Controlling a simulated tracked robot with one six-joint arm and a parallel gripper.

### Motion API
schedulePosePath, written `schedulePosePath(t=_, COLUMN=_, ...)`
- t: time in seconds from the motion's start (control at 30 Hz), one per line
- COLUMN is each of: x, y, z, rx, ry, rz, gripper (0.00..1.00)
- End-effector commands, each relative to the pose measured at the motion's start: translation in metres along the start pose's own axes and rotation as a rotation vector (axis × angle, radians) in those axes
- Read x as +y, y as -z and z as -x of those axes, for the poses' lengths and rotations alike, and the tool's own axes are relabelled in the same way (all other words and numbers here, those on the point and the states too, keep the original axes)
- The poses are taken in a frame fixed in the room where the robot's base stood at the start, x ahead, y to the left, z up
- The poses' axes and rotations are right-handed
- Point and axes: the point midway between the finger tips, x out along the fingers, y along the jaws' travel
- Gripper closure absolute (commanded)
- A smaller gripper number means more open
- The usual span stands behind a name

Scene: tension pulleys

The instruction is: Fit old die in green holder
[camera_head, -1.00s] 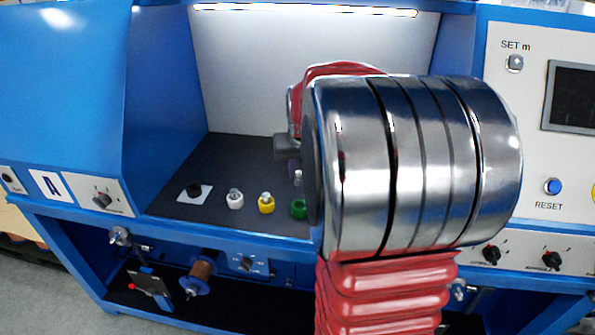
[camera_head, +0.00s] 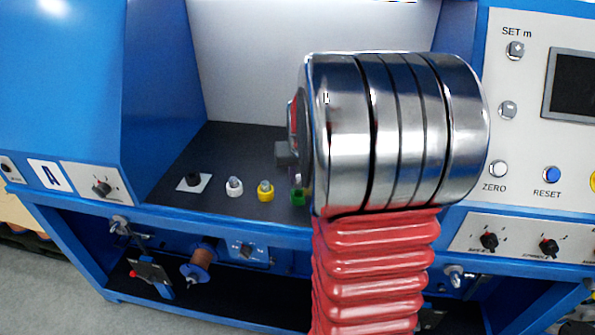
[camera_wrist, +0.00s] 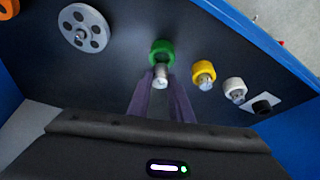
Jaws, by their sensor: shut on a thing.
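The green holder (camera_wrist: 162,48) stands on the dark shelf in the wrist view, straight ahead of my gripper. It also shows in the head view (camera_head: 298,195), partly hidden by my arm. My gripper (camera_wrist: 160,84) is shut on a small silvery die (camera_wrist: 161,76). The die is at the near side of the green holder and overlaps it in the wrist view. I cannot tell whether it is inside the holder or just above it. In the head view my wrist hides the fingers and the die.
A yellow holder (camera_head: 265,191) and a white holder (camera_head: 234,187), each with a silvery piece, stand left of the green one. A black piece on a white square (camera_head: 194,183) is further left. A grey pulley wheel (camera_wrist: 84,27) lies on the shelf.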

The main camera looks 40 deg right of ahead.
Motion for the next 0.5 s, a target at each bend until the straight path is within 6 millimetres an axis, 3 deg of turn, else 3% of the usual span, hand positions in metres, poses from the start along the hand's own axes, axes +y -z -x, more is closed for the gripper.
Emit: schedulePosePath(t=0.5, x=0.0007, y=-0.0045, z=-0.0109, rx=0.001, ry=0.0, rz=-0.001, gripper=1.0)
